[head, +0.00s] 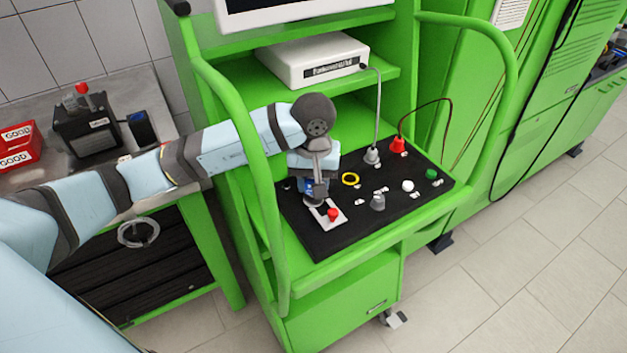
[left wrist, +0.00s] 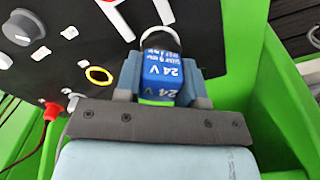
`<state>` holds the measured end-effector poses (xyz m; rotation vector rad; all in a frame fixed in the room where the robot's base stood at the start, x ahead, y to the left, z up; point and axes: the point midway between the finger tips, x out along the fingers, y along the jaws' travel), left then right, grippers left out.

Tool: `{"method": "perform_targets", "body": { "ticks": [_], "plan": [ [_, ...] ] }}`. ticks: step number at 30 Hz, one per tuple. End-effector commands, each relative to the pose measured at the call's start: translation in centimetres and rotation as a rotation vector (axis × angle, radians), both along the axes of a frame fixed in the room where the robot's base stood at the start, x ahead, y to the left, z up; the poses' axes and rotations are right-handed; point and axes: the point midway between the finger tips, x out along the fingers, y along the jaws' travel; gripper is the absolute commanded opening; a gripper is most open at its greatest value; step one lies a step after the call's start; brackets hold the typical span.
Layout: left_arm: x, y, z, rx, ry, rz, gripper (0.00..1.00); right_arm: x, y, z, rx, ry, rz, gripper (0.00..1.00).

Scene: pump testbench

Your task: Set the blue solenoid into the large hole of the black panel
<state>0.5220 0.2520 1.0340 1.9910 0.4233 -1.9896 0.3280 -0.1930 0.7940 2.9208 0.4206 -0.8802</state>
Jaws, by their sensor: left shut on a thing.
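The blue solenoid (left wrist: 162,72), marked "24 V", sits between the two fingers of my left gripper (left wrist: 158,80) in the left wrist view. In the head view my left gripper (head: 318,188) is low over the left part of the black panel (head: 330,240), beside a white plate with a red knob. Only a little blue of the solenoid shows there, and I cannot tell whether it touches the panel. No large hole is clearly visible; the gripper and solenoid cover that part of the panel. My right gripper is in neither view.
A yellow ring (head: 350,179) lies on the panel right of the gripper. Green bench rails (head: 262,180) flank the panel, close to my left arm.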

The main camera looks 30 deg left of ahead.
Motion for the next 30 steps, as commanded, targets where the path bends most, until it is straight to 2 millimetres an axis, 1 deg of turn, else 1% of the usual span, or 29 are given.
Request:
{"method": "perform_targets", "body": {
  "ticks": [24, 28, 29, 30],
  "plan": [
    [0.0, 0.0, -1.6, 0.0, 0.0, 0.0, 0.19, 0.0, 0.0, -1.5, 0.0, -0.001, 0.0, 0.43],
    [0.0, 0.0, -1.4, 0.0, 0.0, 0.0, 0.19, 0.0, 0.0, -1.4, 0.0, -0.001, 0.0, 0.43],
    [0.0, 0.0, -1.4, 0.0, 0.0, 0.0, 0.38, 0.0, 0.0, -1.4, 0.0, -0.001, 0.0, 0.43],
    [0.0, 0.0, -1.4, 0.0, 0.0, 0.0, 0.48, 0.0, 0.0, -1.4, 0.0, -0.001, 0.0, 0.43]
  ]
}}
